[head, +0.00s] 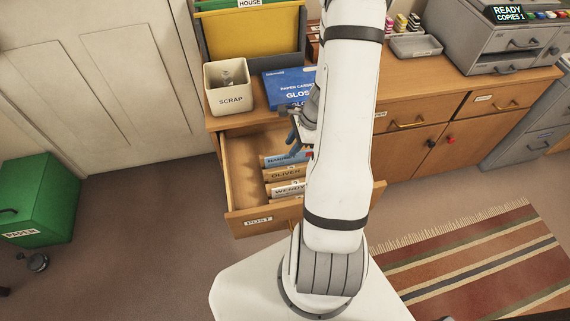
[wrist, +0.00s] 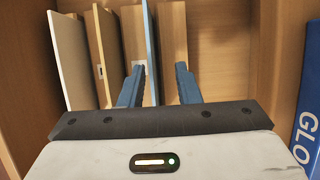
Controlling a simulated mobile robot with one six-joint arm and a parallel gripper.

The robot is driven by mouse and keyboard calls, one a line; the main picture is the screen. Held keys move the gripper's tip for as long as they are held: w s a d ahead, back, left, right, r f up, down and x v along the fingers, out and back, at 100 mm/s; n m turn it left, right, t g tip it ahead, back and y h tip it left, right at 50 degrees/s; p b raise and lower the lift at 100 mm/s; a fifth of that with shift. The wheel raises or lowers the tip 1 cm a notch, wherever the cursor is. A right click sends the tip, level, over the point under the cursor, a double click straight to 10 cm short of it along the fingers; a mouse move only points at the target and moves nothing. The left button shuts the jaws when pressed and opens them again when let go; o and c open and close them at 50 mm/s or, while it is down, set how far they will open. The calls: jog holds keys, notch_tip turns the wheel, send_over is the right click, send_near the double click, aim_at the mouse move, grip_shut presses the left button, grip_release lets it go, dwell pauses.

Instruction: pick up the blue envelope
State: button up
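The blue envelope (wrist: 152,50) stands upright and edge-on in the wrist view, among other upright flat pieces in an open drawer. In the head view its labelled top (head: 272,161) shows at the back of the row, partly hidden by my arm. My gripper (wrist: 160,80) is open, with its two blue-grey fingers well apart. In the wrist view the blue envelope lies between the fingers, with a tan panel (wrist: 173,45) beside it, close to the right finger. I cannot tell how deep the fingertips reach. In the head view my gripper (head: 296,143) is over the drawer.
The drawer (head: 238,219) is marked POST. Tan OLIVER (head: 285,174) and pale WENDY (head: 290,189) envelopes stand in front of the blue one. A SCRAP bin (head: 231,99) and a blue paper box (head: 285,87) sit on the desk above. The drawer's left side is bare.

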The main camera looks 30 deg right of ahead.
aim_at(290, 159)
jog(key=f, duration=0.2)
jog(key=f+b, duration=0.1)
jog(key=f, duration=0.1)
jog(key=shift+s+a, duration=0.15)
jog(key=shift+a, duration=0.25)
jog(key=shift+a+f, duration=0.2)
jog(key=shift+f, duration=0.2)
jog(key=shift+f+b, duration=0.25)
jog(key=shift+b, duration=0.25)
jog(key=shift+c, duration=0.5)
grip_shut()
